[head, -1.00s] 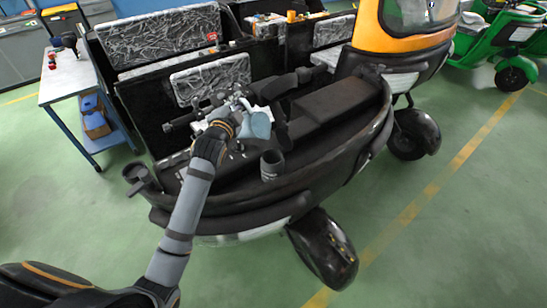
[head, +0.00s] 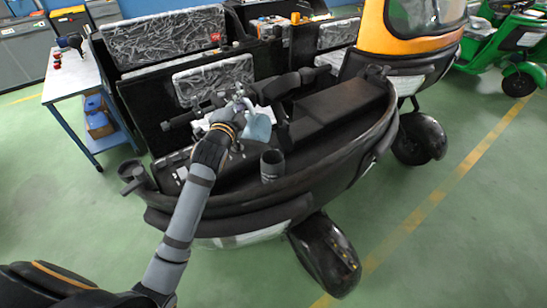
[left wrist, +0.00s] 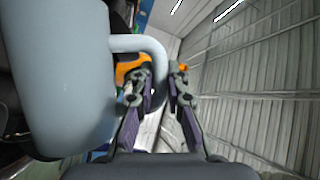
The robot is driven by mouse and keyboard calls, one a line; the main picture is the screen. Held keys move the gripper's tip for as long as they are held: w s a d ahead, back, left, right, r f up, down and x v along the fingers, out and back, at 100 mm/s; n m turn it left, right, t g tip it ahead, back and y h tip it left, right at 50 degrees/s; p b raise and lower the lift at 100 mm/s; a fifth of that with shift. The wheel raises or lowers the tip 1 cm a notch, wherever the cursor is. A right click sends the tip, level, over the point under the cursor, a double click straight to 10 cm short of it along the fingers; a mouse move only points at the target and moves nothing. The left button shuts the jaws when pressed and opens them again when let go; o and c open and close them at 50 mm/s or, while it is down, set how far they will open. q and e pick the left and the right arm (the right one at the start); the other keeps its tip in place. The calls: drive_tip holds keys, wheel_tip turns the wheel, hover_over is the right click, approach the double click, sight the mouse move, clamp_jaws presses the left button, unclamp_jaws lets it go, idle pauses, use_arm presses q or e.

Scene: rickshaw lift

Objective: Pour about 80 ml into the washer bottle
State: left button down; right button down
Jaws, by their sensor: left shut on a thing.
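My left gripper (head: 238,108) is over the front of the open rickshaw body and is shut on the handle of a pale blue jug (head: 259,128). The jug hangs to the right of the gripper in the head view. In the left wrist view the jug (left wrist: 65,70) fills the left side, and its handle passes between the fingers of my gripper (left wrist: 158,82). The jug's mouth and any liquid in it cannot be made out. I cannot pick out the washer bottle with certainty. My right gripper is not in view.
The black rickshaw rim (head: 240,205) curves around the front, with a dark open cup (head: 272,166) on it. A black seat box (head: 338,105) is to the right. A white table (head: 72,78) stands at the left, and a green vehicle (head: 505,45) at the far right.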

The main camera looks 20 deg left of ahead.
use_arm(q)
drive_tip(key=shift+a, duration=0.25)
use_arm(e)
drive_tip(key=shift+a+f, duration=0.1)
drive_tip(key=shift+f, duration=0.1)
use_arm(q)
drive_tip(key=shift+b, duration=0.45)
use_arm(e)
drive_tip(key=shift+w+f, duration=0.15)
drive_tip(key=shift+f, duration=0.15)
use_arm(q)
drive_tip(key=shift+d+m, duration=0.15)
drive_tip(key=shift+m, duration=0.15)
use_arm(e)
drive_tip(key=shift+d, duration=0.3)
use_arm(q)
drive_tip(key=shift+d+r, duration=0.1)
drive_tip(key=shift+d, duration=0.1)
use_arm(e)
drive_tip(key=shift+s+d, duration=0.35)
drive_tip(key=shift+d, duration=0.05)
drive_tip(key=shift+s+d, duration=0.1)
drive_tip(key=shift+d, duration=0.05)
use_arm(q)
drive_tip(key=shift+s+d+r+m+t, duration=0.2)
drive_tip(key=shift+d+r+m+t, duration=0.1)
drive_tip(key=shift+m, duration=0.1)
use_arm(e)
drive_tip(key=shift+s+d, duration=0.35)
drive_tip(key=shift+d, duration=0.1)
